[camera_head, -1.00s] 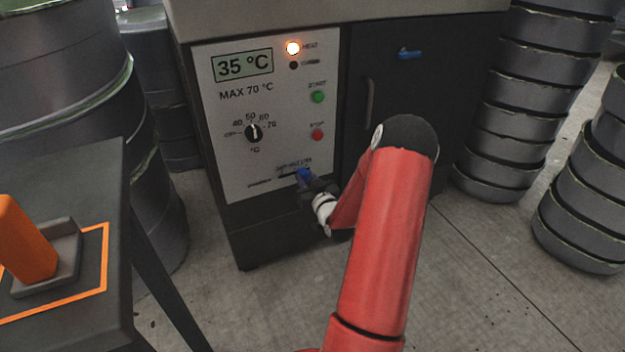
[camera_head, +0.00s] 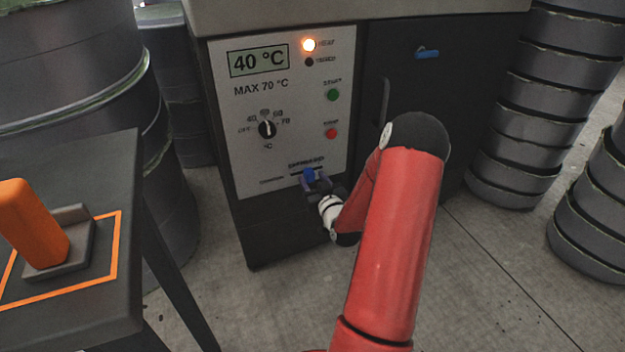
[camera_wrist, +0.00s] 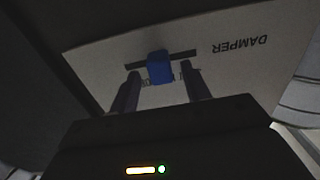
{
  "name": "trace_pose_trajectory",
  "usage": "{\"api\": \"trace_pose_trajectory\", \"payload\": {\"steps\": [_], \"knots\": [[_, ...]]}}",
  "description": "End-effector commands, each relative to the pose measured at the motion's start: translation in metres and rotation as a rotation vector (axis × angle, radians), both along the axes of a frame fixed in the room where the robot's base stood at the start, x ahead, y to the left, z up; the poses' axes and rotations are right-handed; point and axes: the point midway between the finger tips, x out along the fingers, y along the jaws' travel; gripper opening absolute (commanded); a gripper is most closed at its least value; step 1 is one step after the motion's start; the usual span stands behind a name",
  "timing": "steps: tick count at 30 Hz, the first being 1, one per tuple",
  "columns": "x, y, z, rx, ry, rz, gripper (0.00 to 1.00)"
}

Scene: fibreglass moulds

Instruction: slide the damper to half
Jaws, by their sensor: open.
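The damper is a blue slider knob (camera_head: 309,175) in a dark horizontal slot low on the white control panel. In the wrist view the knob (camera_wrist: 159,68) sits near the middle of the slot (camera_wrist: 184,54), with dark slot showing on both sides. The word DAMPER (camera_wrist: 240,45) appears upside down beside it. My gripper (camera_wrist: 162,76) is open, one finger on each side of the knob, with a gap to both. In the head view my gripper (camera_head: 316,186) is at the knob, partly hidden by my wrist.
The panel (camera_head: 235,150) has a display (camera_head: 258,62) reading 40 °C, a dial (camera_head: 267,129), a green button (camera_head: 333,95) and a red button (camera_head: 331,133). A dark table (camera_head: 75,165) with an orange-handled object (camera_head: 32,225) stands left. Stacked grey moulds (camera_head: 530,120) stand right.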

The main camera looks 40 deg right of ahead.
Motion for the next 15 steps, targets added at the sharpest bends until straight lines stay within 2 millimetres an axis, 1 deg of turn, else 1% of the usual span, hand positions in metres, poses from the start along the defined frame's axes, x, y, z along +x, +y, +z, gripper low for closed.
{"api": "trace_pose_trajectory", "payload": {"steps": [6,9,12,15], "knots": [[-0.037,0.008,-0.001,0.000,0.002,-0.002,0.47],[-0.052,0.012,-0.001,0.000,0.001,-0.001,0.47],[-0.062,0.015,-0.001,0.000,0.002,-0.001,0.47],[-0.067,0.016,0.000,0.000,0.001,-0.002,0.47]]}}
